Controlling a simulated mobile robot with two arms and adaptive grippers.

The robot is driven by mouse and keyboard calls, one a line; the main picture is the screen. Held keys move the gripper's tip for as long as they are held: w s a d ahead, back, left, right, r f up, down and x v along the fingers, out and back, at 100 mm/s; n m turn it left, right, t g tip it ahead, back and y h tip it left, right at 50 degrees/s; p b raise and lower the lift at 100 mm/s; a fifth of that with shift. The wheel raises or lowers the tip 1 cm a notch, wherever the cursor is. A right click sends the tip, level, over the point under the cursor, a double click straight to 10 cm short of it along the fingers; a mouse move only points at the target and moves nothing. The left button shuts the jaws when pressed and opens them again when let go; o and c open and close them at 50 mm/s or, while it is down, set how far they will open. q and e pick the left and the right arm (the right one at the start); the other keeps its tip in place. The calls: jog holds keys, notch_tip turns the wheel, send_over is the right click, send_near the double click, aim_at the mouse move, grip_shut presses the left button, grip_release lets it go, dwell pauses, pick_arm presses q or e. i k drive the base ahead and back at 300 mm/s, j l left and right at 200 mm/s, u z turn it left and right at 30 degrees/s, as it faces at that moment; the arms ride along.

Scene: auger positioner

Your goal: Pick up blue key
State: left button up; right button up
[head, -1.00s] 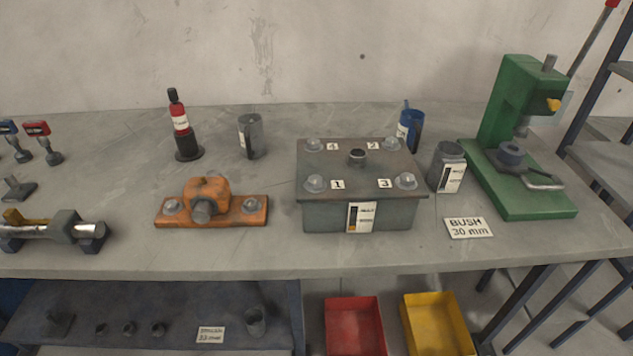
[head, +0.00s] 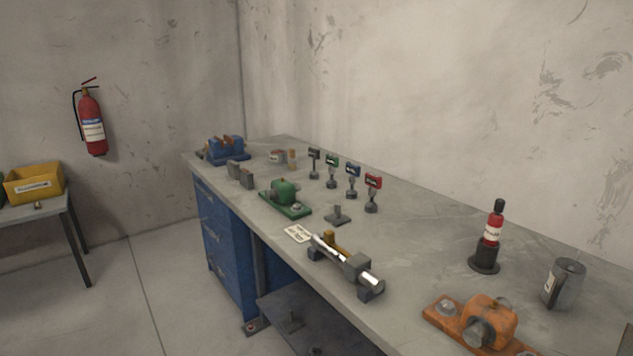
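In the head view, a blue-topped key (head: 352,179) stands upright on a small dark base on the workbench. It is in a row of similar upright pieces, between a green-topped one (head: 332,170) on its left and a red-topped one (head: 372,191) on its right. A black or grey-topped piece (head: 314,161) stands at the far left of the row. The small lettering on the tops is too small to read. Neither of my grippers is in view.
The workbench (head: 420,222) runs along the wall. A green block (head: 286,196), a small empty stand (head: 338,215) and a shaft on supports (head: 345,265) lie in front of the row. A blue vise (head: 226,149) is at the far end; an orange bearing block (head: 489,322) is near.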

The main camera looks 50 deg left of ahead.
aim_at(353, 169)
jog(key=u, duration=1.55)
jog(key=i+j, duration=0.1)
jog(key=j, duration=0.2)
jog(key=z, duration=0.05)
